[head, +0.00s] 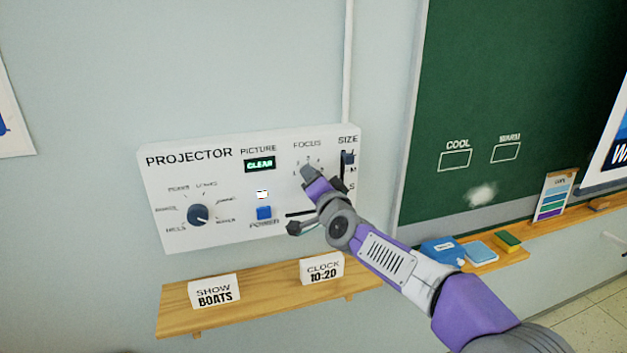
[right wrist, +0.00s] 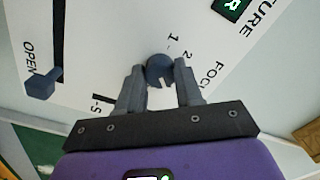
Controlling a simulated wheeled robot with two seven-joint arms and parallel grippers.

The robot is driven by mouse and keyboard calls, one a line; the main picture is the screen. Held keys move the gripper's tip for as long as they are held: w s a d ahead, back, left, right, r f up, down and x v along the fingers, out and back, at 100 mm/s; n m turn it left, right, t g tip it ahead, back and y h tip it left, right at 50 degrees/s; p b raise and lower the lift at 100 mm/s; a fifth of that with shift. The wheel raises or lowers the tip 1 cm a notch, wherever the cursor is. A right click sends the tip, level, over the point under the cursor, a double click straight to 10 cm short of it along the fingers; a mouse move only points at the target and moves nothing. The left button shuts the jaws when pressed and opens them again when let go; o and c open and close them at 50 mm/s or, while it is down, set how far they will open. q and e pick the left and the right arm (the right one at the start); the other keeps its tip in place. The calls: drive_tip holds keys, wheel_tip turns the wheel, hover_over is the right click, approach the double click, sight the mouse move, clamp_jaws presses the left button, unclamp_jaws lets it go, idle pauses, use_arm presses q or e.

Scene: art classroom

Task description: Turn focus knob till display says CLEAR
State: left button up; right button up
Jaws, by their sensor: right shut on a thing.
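The white projector panel (head: 215,170) hangs on the wall. Its small PICTURE display (head: 260,164) reads CLEAR in green letters. The dark blue-grey focus knob (right wrist: 159,69) shows in the right wrist view, with a pale notch and scale marks 1 and 2 beside it. My right gripper (right wrist: 160,80) is shut on this knob, one finger on each side. My left gripper is not in view.
The panel also carries a round selector knob (head: 198,214), a blue power button (head: 264,212) and a SIZE slider (head: 347,158) close to my right gripper. Below is a wooden shelf (head: 255,308) with SHOW BOATS (head: 214,291) and CLOCK 10:20 (head: 322,269) signs.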

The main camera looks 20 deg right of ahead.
drive_tip(key=o, duration=1)
drive_tip(key=shift+o, duration=0.2)
drive_tip(key=s, duration=0.7)
drive_tip(key=shift+s+d, duration=0.2)
drive_tip(key=shift+s, duration=0.1)
drive_tip(key=shift+f, duration=0.15)
